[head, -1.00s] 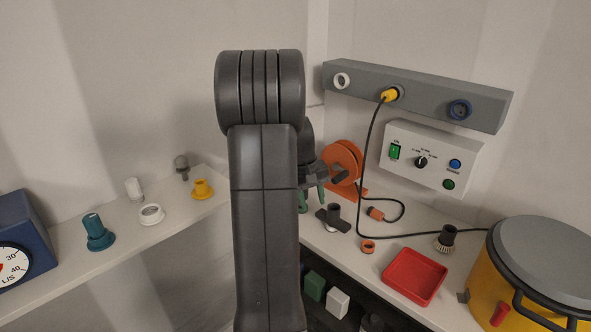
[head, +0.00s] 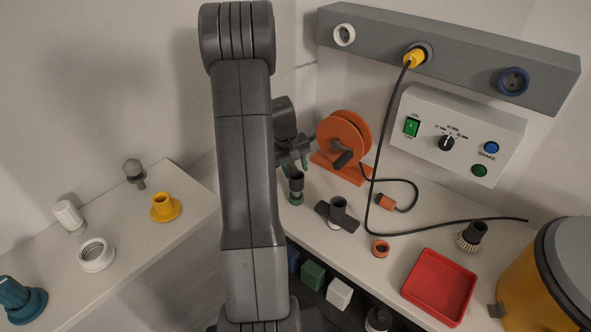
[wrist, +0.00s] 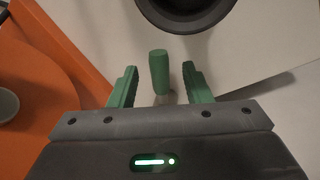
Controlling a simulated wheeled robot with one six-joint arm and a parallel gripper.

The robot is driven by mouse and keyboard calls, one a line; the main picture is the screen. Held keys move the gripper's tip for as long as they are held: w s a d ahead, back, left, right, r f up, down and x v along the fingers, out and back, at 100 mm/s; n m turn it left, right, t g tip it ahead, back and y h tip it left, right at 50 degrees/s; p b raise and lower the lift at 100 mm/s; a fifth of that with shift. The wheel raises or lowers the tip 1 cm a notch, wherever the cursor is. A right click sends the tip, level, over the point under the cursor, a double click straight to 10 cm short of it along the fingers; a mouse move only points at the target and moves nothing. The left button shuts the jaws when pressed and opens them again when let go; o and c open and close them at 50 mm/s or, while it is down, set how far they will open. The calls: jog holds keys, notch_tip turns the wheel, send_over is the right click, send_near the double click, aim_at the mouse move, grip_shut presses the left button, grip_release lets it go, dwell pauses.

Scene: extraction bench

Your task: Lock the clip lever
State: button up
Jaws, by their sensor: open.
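A small green upright peg (wrist: 160,72), which looks like the clip lever, stands between my fingers in the wrist view. A dark round opening (wrist: 186,8) lies just beyond it. My gripper (wrist: 159,84) is open, with one green finger on each side of the peg; I see a gap on both sides. In the head view my gripper (head: 293,157) is beside the orange reel, above a dark cylinder (head: 296,184) with green at its foot. My arm hides part of this area. Whether the lever is locked cannot be told.
The orange reel (head: 336,140) stands close to the right of my gripper. A black T-shaped part (head: 336,213), an orange ring (head: 380,249), a red tray (head: 440,286) and a dark brush (head: 472,236) are on the bench. A black cable (head: 440,226) crosses it.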

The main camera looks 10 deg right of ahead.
jog(key=shift+d+f, duration=0.1)
jog(key=shift+f, duration=0.35)
jog(key=shift+c, duration=0.2)
grip_shut()
jog(key=shift+w+a+m+g+b, duration=0.15)
jog(key=shift+a+m+b, duration=0.2)
jog(key=shift+m, duration=0.35)
jog(key=shift+s+a+m+g+b, duration=0.1)
jog(key=shift+a+m+g+b, duration=0.1)
jog(key=shift+a+m, duration=0.4)
jog(key=shift+w+a+r+m+g, duration=0.1)
jog(key=shift+w+a+m+g, duration=0.2)
jog(key=shift+m, duration=0.55)
jog(key=shift+w+a+m+t, duration=0.1)
jog(key=shift+a+m, duration=0.25)
jog(key=shift+m, duration=0.5)
